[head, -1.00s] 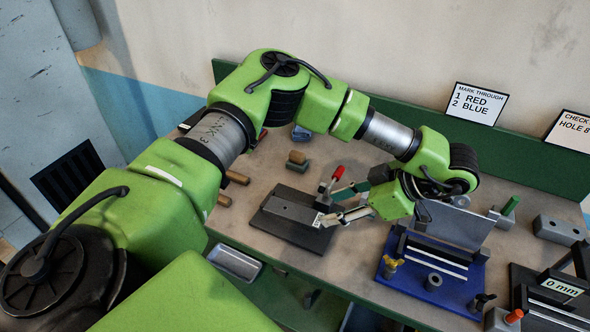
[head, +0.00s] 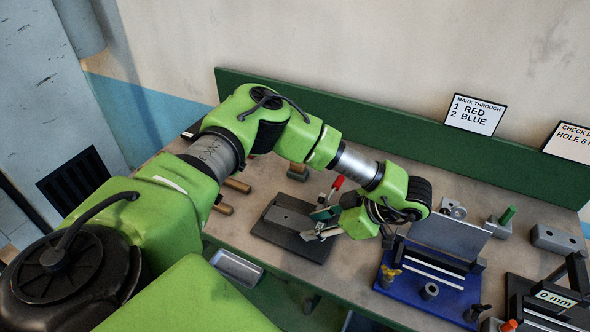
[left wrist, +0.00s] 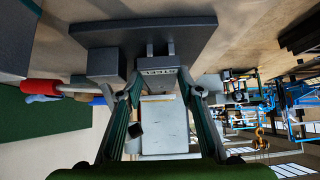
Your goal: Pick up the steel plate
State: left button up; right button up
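A flat grey plate (head: 287,217), which I take for the steel plate, lies on a dark base (head: 268,232) on the bench. A red-handled clamp (head: 337,184) stands at the base's back right. My left gripper (head: 318,224) is at the right end of the plate, fingers apart and pointing left. The dark base (left wrist: 190,35) fills the top there. Whether the fingers touch anything is unclear. My right gripper is out of view.
A blue fixture (head: 440,290) with an upright grey panel (head: 450,236) stands just right of my left wrist. A small tray (head: 237,268) is at the front edge. Wooden handles (head: 237,186) lie behind left. A green board (head: 350,135) backs the bench.

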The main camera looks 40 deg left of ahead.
pick_arm(q)
jog(key=c, duration=0.6)
grip_shut()
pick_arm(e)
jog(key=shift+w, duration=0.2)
pick_arm(q)
jog(key=shift+w+r, duration=0.1)
jog(key=shift+r, duration=0.05)
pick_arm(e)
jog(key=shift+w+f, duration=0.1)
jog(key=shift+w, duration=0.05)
